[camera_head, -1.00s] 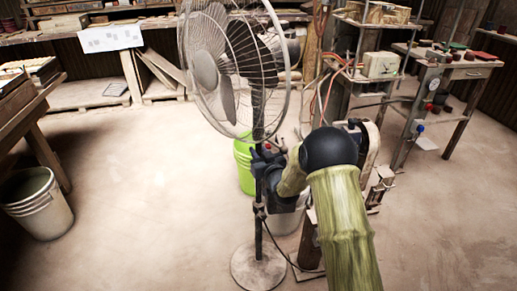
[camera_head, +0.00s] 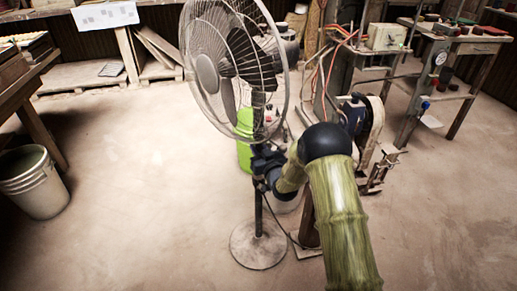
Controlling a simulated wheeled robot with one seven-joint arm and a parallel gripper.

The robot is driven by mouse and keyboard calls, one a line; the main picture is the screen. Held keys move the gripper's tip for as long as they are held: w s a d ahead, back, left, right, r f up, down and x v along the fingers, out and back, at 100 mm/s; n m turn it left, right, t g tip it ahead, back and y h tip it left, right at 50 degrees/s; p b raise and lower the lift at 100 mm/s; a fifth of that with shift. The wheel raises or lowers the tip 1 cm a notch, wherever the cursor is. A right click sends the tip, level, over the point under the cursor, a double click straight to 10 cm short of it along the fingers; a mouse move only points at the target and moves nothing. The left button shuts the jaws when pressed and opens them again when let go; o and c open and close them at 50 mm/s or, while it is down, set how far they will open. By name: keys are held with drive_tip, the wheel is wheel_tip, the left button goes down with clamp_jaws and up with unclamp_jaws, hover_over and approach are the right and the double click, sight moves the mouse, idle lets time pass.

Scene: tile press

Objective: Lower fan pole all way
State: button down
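A standing fan (camera_head: 208,75) with a round wire cage and dark motor housing stands upright in the middle of the head view. Its dark thin pole (camera_head: 258,218) rises from a round pale base (camera_head: 258,246) on the floor. My dark gripper (camera_head: 261,160) is at the pole just under the fan head, reaching in from the right. It appears shut around the pole; its fingertips are hard to make out against the dark pole. A short bare length of pole shows between the gripper and the base.
A machine with a wheel (camera_head: 366,130) and cables stands close on the right. A white bucket (camera_head: 35,182) and a wooden table (camera_head: 25,95) are on the left. The floor left of the fan is clear.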

drive_tip(key=c, duration=1.3)
unclamp_jaws()
drive_tip(key=p+v, duration=0.2)
drive_tip(key=v, duration=1.5)
drive_tip(key=shift+s+d+p, duration=0.1)
drive_tip(key=shift+s+p, duration=0.1)
drive_tip(key=shift+p, duration=0.2)
